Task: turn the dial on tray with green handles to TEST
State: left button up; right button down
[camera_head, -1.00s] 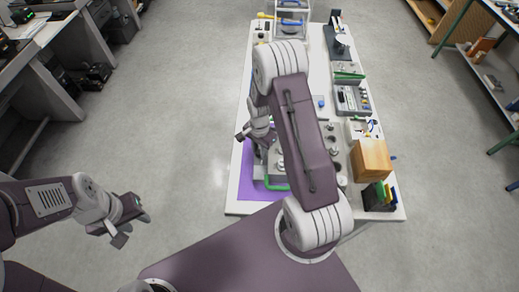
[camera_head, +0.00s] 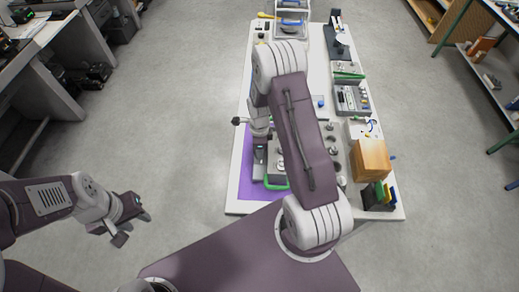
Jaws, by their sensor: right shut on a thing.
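The tray with green handles stands on a purple mat (camera_head: 246,182) at the near end of the white table; its near green handle (camera_head: 276,186) shows. My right arm hides much of the tray. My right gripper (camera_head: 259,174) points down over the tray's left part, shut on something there. Its fingertips and what they hold are too small and covered to make out; the dial and its markings cannot be seen. My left gripper (camera_head: 132,229) is open and empty, over the floor left of the table.
A wooden box (camera_head: 371,158) and a dark rack with coloured plates (camera_head: 379,196) stand at the table's near right. Another tray (camera_head: 351,99) and a scale-like stand (camera_head: 338,42) are further back. The floor left of the table is free.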

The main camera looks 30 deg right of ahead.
jog(key=shift+m, duration=1)
jog(key=c, duration=1.4)
grip_release()
jog(key=shift+r, duration=0.15)
notch_tip(320, 180, up, 9)
jog(key=shift+b, duration=0.3)
